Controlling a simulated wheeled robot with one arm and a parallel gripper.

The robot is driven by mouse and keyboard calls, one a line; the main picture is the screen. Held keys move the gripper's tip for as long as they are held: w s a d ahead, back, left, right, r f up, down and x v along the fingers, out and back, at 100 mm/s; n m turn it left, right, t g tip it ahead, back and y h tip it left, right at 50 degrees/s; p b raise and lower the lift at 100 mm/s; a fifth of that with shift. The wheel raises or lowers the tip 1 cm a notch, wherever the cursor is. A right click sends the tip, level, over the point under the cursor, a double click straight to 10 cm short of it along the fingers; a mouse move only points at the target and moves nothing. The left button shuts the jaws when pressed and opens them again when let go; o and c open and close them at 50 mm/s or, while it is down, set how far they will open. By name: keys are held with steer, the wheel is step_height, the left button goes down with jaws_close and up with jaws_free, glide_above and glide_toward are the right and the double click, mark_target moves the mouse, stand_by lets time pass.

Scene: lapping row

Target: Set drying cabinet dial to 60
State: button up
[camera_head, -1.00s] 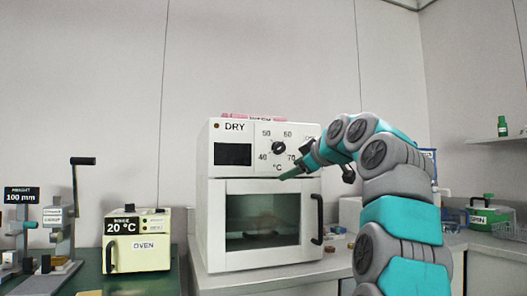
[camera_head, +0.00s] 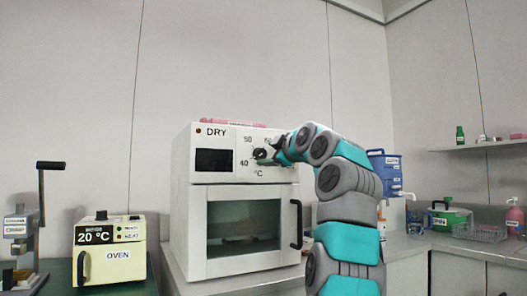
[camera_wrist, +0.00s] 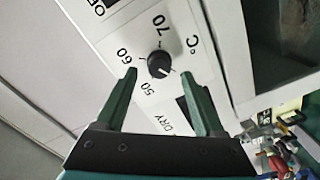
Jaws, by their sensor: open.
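The drying cabinet (camera_head: 182,215) is a white box marked DRY, with a dark display and a glass door. Its black dial (camera_head: 261,154) sits on the upper panel among printed temperatures. In the wrist view, the dial (camera_wrist: 159,64) lies between the two green fingertips of my gripper (camera_wrist: 158,75), which is open with gaps on both sides. The marks 50, 60 and 70 show there. The dial's pale line seems to point to the lower right, away from 60; the 40 is not readable there. In the head view my gripper (camera_head: 279,152) is at the dial, partly covering the panel.
The cabinet door is closed, with a black handle (camera_head: 296,224) at its right. A cream oven (camera_head: 112,263) stands to the left on a green bench.

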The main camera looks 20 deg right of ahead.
mark_target(262, 154)
steer(key=shift+w+r+p, duration=0.15)
steer(key=shift+w+p, duration=0.4)
steer(key=shift+w, duration=1.15)
jaws_close()
